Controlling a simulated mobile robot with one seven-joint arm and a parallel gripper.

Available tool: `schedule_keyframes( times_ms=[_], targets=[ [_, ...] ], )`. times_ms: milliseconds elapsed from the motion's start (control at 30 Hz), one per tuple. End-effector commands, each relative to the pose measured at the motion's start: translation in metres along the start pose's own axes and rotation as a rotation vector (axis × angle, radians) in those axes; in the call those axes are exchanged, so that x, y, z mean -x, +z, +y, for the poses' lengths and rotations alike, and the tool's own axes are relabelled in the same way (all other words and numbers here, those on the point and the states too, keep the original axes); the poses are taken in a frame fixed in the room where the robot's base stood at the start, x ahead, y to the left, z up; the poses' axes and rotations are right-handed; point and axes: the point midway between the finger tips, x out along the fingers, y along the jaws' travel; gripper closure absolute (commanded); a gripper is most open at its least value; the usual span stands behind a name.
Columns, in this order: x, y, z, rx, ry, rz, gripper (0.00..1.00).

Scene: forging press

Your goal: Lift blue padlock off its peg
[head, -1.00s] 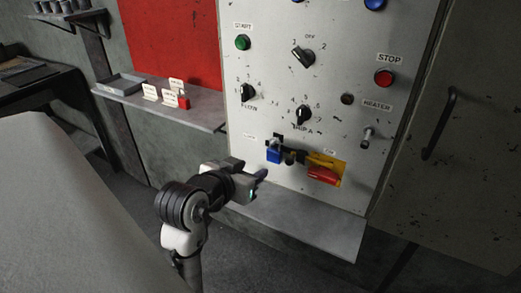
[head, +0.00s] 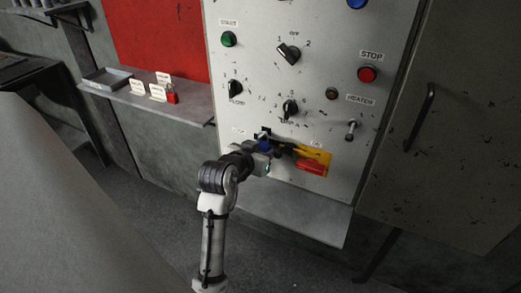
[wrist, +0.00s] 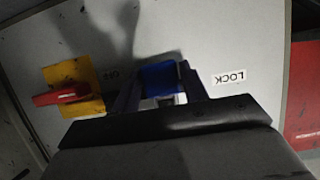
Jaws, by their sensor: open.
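The blue padlock (wrist: 160,79) hangs on the front of the grey control panel (wrist: 225,38), beside the LOCK label (wrist: 230,77). In the wrist view it sits between the two open fingers of my gripper (wrist: 158,88). I cannot tell whether the fingers touch it. In the head view my gripper (head: 268,153) is at the panel and covers most of the padlock (head: 264,144). The peg is hidden in both views.
A red handle on a yellow plate (head: 316,163) is just right of the padlock. Knobs and buttons, including the red STOP button (head: 367,74), sit above. A ledge (head: 295,208) juts out below. A shelf (head: 190,107) with a red padlock (head: 172,94) is at left.

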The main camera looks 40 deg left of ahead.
Motion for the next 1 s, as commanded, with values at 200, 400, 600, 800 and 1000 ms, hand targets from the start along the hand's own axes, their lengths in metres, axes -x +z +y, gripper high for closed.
schedule_keyframes(
  times_ms=[200,400,600,800,1000],
  targets=[
    [0.0,0.0,0.0,0.0,0.0,0.0,0.69],
    [0.001,-0.001,0.0,0.0,0.0,0.001,0.87],
    [0.002,-0.003,0.0,0.0,0.0,0.001,0.87],
    [0.003,-0.008,0.001,-0.001,0.001,0.001,0.87],
    [0.006,-0.013,0.0,0.0,0.0,0.001,0.87]
  ],
)
